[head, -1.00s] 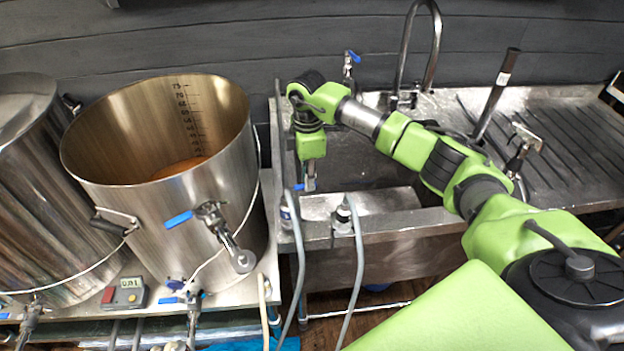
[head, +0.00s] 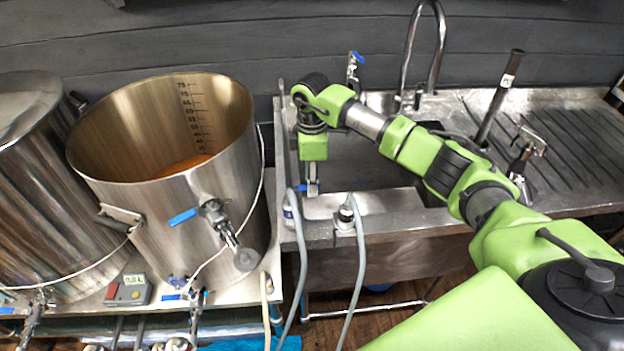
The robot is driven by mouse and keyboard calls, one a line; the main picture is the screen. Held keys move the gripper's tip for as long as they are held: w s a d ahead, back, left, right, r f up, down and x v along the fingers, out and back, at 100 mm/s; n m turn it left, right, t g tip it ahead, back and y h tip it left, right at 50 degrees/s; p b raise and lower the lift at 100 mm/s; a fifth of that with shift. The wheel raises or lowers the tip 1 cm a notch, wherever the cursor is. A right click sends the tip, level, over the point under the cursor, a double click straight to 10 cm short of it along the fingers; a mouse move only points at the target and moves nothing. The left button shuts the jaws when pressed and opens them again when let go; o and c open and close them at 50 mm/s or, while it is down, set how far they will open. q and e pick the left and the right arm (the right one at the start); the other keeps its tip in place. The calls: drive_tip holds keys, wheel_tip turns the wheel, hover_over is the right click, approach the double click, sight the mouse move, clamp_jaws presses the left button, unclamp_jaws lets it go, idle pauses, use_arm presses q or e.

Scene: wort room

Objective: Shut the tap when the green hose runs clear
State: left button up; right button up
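My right gripper (head: 313,188) points down at the left end of the sink (head: 375,215), beside a small blue lever (head: 301,188). Its fingers are too small and too hidden to show whether they are open or shut, or whether they touch the lever. Two grey-looking hoses (head: 361,270) hang over the front rim of the sink; I cannot make out a clearly green hose or its flow. A tap with a blue handle (head: 356,58) stands at the back of the sink. My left gripper is out of view.
A large open steel kettle (head: 235,185) with orange-brown liquid (head: 184,166) stands left of the sink, its blue-handled valve facing front. A small box with a display (head: 128,290) lies before it. A curved faucet (head: 440,50) and a ribbed drainboard (head: 575,145) are at the right.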

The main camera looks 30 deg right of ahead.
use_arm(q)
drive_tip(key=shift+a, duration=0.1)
use_arm(e)
wheel_tip(320, 180, up, 12)
idle(0.6)
idle(0.4)
